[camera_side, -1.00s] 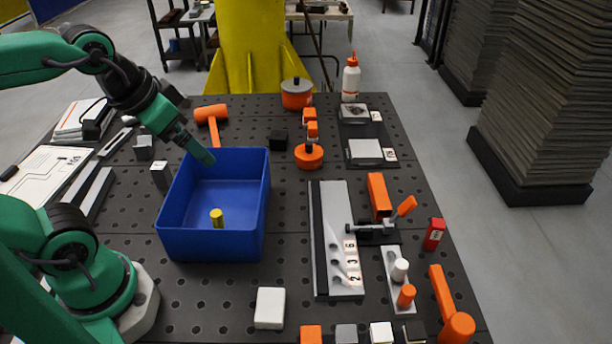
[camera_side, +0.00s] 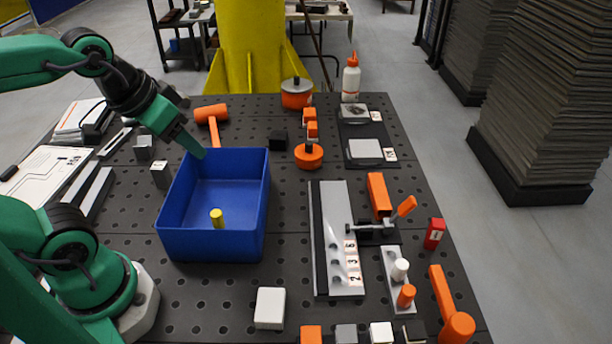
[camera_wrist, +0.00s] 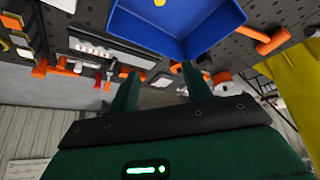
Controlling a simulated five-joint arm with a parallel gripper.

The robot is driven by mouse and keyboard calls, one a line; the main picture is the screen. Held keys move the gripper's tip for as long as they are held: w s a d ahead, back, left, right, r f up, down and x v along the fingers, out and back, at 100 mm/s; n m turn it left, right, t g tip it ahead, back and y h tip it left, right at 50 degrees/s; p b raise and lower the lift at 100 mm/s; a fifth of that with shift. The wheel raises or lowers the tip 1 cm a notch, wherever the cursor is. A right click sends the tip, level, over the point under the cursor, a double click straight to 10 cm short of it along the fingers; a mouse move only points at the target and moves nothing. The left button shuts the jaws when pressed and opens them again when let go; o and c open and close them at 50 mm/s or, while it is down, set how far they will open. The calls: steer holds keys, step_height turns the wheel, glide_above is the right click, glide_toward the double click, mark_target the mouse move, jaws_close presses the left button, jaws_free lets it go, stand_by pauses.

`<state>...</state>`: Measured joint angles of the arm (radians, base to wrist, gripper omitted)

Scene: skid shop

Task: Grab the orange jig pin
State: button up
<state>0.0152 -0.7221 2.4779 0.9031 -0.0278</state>
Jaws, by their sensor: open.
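The orange jig pin (camera_side: 406,296) stands upright at the near end of a narrow grey plate (camera_side: 391,254) on the right of the table in the side view. A white pin (camera_side: 400,269) stands just behind it on the same plate. My gripper (camera_side: 203,154) is far from it, above the back left edge of the blue bin. In the wrist view my gripper (camera_wrist: 161,78) shows two spread fingers with nothing between them. I cannot pick out the orange pin for certain in the wrist view.
The blue bin (camera_side: 163,230) holds a yellow cylinder (camera_side: 217,218). A slotted metal fixture (camera_side: 333,200) and a clamp with an orange handle (camera_side: 405,206) stand between bin and pin. An orange mallet (camera_side: 442,292) lies close right of the pin. Several small blocks line the front edge.

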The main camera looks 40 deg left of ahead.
steer(key=w+d+r+n+g, duration=0.2)
steer(key=w+d, duration=0.5)
steer(key=w, duration=0.1)
steer(key=n+g, duration=0.4)
steer(key=n, duration=0.1)
glide_above(409, 290)
steer(key=f, duration=1.6)
steer(key=shift+w+a+f, duration=0.15)
steer(key=shift+a+f, duration=0.1)
steer(key=shift+a, duration=0.05)
steer(key=shift+d+f, duration=0.3)
steer(key=shift+d, duration=0.05)
steer(key=shift+f, duration=0.1)
steer(key=shift+f, duration=1.2)
steer(key=shift+f, duration=0.1)
